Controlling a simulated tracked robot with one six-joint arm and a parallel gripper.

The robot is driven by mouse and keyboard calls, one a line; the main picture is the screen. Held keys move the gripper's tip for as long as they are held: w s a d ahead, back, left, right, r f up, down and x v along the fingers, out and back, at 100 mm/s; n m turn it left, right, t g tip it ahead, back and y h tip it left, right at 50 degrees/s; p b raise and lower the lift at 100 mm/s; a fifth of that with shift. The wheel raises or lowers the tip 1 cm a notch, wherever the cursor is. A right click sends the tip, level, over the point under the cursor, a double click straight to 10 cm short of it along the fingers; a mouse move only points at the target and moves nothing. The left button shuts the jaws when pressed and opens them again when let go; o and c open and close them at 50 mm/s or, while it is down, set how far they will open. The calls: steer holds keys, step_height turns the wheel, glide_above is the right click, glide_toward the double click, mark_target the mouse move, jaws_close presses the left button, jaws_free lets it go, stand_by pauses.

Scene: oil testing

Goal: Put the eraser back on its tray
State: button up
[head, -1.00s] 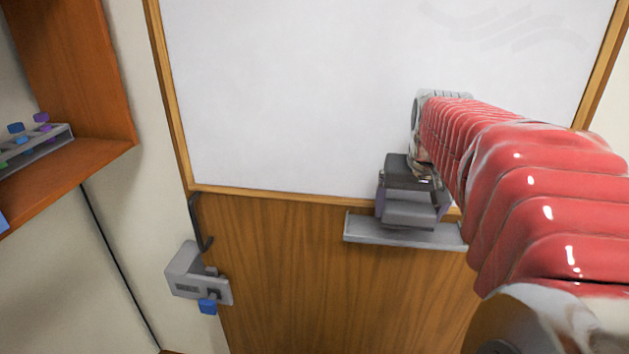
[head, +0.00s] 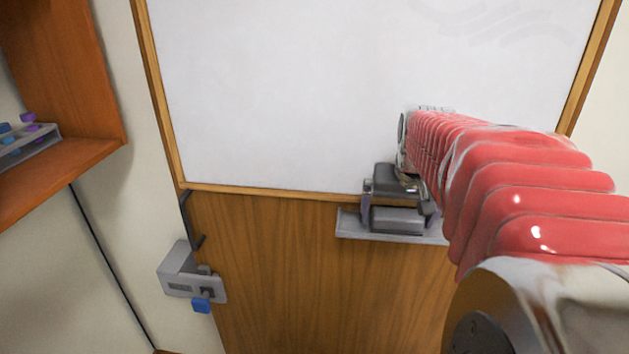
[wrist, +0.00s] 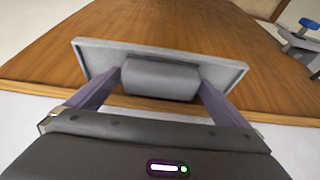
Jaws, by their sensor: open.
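The eraser, a grey block (head: 397,220), sits in the shallow grey tray (head: 349,225) below the whiteboard. In the wrist view the eraser (wrist: 160,78) lies along the middle of the tray (wrist: 97,52). My gripper (head: 398,211) is right above the tray, one finger at each end of the eraser. In the wrist view my gripper's (wrist: 157,84) purple-grey fingers stand apart, with the eraser between them; the fingertips' far ends are partly hidden by the eraser and tray.
The whiteboard (head: 300,90) rises behind the tray, over a wood panel (head: 270,260). A grey wall fixture (head: 185,272) with a blue part hangs at left. A wooden shelf (head: 60,165) holds a rack at far left.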

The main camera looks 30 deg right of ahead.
steer(key=shift+r, duration=0.1)
steer(key=v, duration=1.2)
stand_by(0.4)
steer(key=s+a+f+n+y, duration=0.1)
steer(key=s+a+f+n, duration=0.1)
steer(key=a+f, duration=0.3)
steer(key=s+a+f+n+t, duration=0.1)
steer(key=a+f, duration=0.4)
steer(key=a, duration=0.6)
steer(key=s+a+f+n+y, duration=0.1)
steer(key=s+a+f+n, duration=0.2)
steer(key=a, duration=0.5)
steer(key=shift+s+a+f+n+t+y, duration=0.2)
steer(key=shift+a+f+n+t+y, duration=0.15)
steer(key=shift+f, duration=0.55)
